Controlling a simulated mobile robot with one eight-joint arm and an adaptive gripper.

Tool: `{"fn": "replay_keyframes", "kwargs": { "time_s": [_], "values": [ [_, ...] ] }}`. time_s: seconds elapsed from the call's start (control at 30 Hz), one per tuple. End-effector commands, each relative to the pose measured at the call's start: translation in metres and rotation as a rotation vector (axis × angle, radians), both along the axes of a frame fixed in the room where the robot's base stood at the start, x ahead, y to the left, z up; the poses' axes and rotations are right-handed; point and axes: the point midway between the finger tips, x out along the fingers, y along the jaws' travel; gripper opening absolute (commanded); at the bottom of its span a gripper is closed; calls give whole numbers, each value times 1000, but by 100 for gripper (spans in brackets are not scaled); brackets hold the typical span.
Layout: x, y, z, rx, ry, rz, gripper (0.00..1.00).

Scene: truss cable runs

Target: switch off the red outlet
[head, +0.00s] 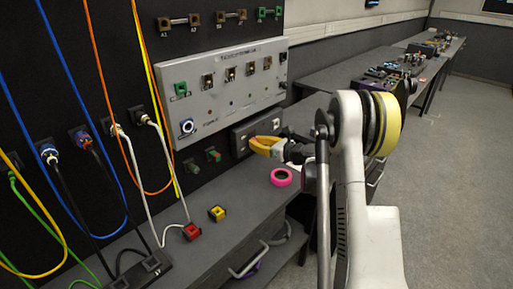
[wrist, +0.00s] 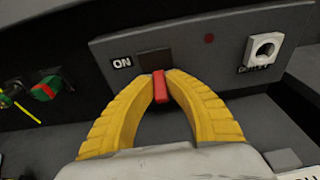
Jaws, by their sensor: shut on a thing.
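A grey switch box (wrist: 110,45) is on the dark wall, with an "ON" label (wrist: 122,62), a dark recess (wrist: 155,62) and a small red dot (wrist: 209,38). It also shows in the head view (head: 240,137), partly hidden by my gripper. My gripper (wrist: 160,76) has yellow fingers shut on a red lever (wrist: 160,87) just below the recess. In the head view my gripper (head: 255,145) touches or nearly touches the box front. The lever is hidden there. A red block (head: 192,232) sits on the bench with a white cable running to it.
A large grey panel (head: 225,105) hangs above. Green and red plugs (head: 213,155) are to the left. A pink tape roll (head: 281,177) and a yellow block (head: 217,213) lie on the bench. Cables (head: 110,95) hang at left.

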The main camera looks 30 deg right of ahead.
Motion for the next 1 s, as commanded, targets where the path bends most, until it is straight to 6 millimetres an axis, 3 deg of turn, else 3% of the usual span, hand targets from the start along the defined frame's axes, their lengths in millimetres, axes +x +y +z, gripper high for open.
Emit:
{"fn": "replay_keyframes", "kwargs": {
  "time_s": [0.37, 0.4, 0.47, 0.5, 0.83, 1.0],
  "values": [
    [0, 0, -1, 16, -49, 0, 0],
    [0, 0, -1, 15, -48, 0, 18],
    [0, 0, -1, 15, -48, 0, 36],
    [0, 0, -1, 15, -48, 0, 38],
    [-4, -2, 0, 15, -48, -2, 38],
    [-29, -11, 4, 15, -48, -4, 38]
  ]
}}
